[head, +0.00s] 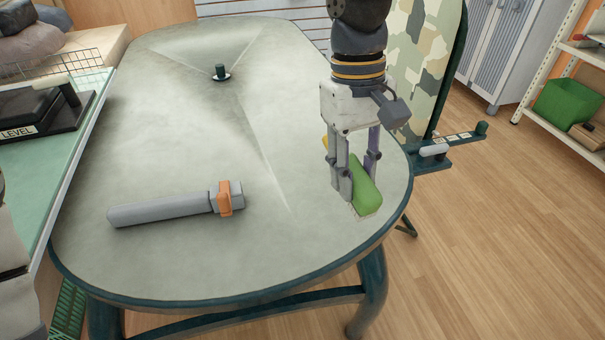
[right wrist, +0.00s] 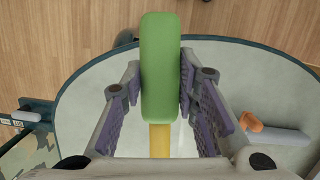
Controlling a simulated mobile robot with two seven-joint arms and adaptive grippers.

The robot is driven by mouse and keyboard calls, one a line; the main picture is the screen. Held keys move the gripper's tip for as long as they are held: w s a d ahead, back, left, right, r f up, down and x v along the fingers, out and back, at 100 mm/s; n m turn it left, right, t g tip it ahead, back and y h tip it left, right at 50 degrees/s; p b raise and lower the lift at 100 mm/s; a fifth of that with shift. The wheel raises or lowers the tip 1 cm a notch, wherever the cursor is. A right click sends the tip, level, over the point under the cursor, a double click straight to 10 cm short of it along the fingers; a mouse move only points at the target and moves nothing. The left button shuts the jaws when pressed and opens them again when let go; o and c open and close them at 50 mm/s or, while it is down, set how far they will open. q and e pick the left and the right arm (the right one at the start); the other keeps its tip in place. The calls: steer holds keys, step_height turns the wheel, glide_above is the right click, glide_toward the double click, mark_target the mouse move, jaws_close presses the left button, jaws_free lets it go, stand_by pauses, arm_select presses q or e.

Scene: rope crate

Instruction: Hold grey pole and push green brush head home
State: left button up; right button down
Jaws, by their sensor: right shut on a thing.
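The grey pole (head: 165,209) lies on the table at the left front, with an orange collar (head: 225,198) near its right end. In the right wrist view the orange collar (right wrist: 250,122) shows at the right. My right gripper (head: 355,190) is shut on the green brush head (head: 363,187) near the table's right edge. The green brush head (right wrist: 161,65) also shows between the fingers in the right wrist view, with a yellow part below it. I cannot tell whether it touches the table. The pole and brush head are well apart.
The rounded grey table (head: 150,150) has a small dark knob (head: 221,73) at the back. A green bench (head: 25,190) with a black level device (head: 35,125) stands at the left. Much of the table middle is clear.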

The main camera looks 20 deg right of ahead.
steer(key=w+a+f+n+t+h, duration=0.1)
steer(key=w+f+n, duration=0.3)
steer(key=w+n, duration=0.4)
steer(key=w+a+f+n+t+h, duration=0.1)
steer(key=w+a+f+n+h, duration=0.1)
steer(key=w+n, duration=0.6)
step_height(320, 180, down, 3)
steer(key=shift+w+r+h, duration=0.2)
steer(key=shift+h, duration=0.5)
steer(key=shift+f, duration=3.35)
